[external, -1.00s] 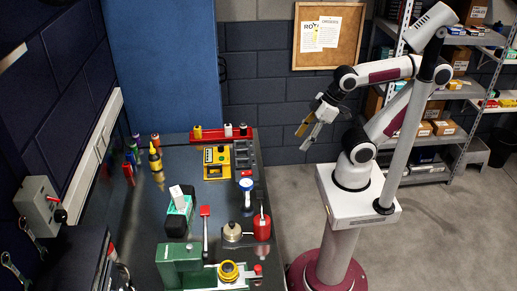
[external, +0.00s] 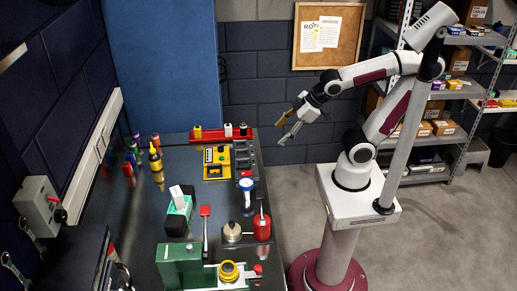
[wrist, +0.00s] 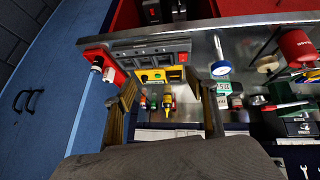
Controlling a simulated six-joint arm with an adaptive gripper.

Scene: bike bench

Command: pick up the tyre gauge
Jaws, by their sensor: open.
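The tyre gauge (external: 247,186) looks like a small round white dial with blue on it, near the right edge of the workbench in the external view. In the wrist view the gauge (wrist: 220,68) shows its white dial in a blue rim, with a thin stem, just beyond the right finger. My gripper (external: 283,130) is open and empty, held in the air beyond the bench's right edge, apart from the gauge. In the wrist view my gripper (wrist: 168,96) shows its two fingers spread.
On the workbench (external: 225,214), a red canister (external: 262,226) and a round tin (external: 232,231) stand in front of the gauge. A yellow box (external: 217,162) and a red rail (external: 209,134) lie behind it. A green-and-black block (external: 178,216) is to the left.

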